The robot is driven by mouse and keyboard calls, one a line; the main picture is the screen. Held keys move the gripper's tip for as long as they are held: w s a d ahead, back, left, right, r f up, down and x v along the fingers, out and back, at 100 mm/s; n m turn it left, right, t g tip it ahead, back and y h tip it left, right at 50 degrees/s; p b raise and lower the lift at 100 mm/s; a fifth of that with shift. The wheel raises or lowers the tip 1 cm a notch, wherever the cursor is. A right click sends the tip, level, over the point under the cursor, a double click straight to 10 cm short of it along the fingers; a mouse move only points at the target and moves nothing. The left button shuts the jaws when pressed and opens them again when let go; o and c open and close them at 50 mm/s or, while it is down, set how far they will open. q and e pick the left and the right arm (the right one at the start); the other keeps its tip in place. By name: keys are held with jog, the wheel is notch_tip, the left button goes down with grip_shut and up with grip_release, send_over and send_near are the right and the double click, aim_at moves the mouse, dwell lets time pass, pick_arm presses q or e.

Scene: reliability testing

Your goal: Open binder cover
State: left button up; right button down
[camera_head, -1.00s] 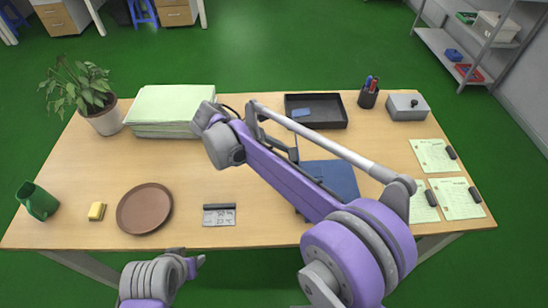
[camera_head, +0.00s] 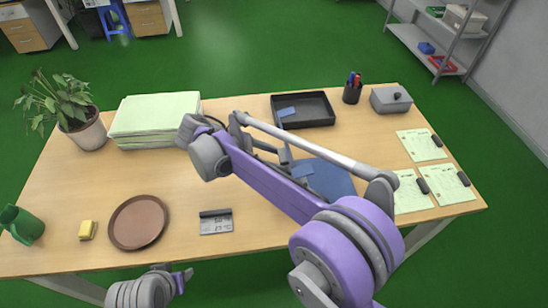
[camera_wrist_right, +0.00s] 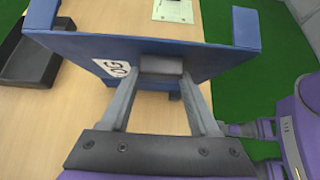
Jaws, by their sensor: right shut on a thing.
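The blue binder (camera_head: 328,178) lies on the table right of centre, partly behind my right arm. In the right wrist view a blue binder panel (camera_wrist_right: 225,60) with a white label (camera_wrist_right: 115,68) is tilted up off the table. In the head view my right forearm hides most of this gripper.
A black tray (camera_head: 318,121) stands behind the binder, with a pen cup (camera_head: 352,90) and grey box (camera_head: 390,100) to its right. Note sheets (camera_head: 421,145) lie at the right.

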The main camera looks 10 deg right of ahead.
jog(key=shift+c, duration=0.6)
grip_release()
jog(key=shift+d, duration=0.2)
jog(key=shift+a, duration=0.1)
jog(key=v, duration=1)
jog(key=shift+a+r, duration=0.25)
jog(key=shift+a, duration=0.05)
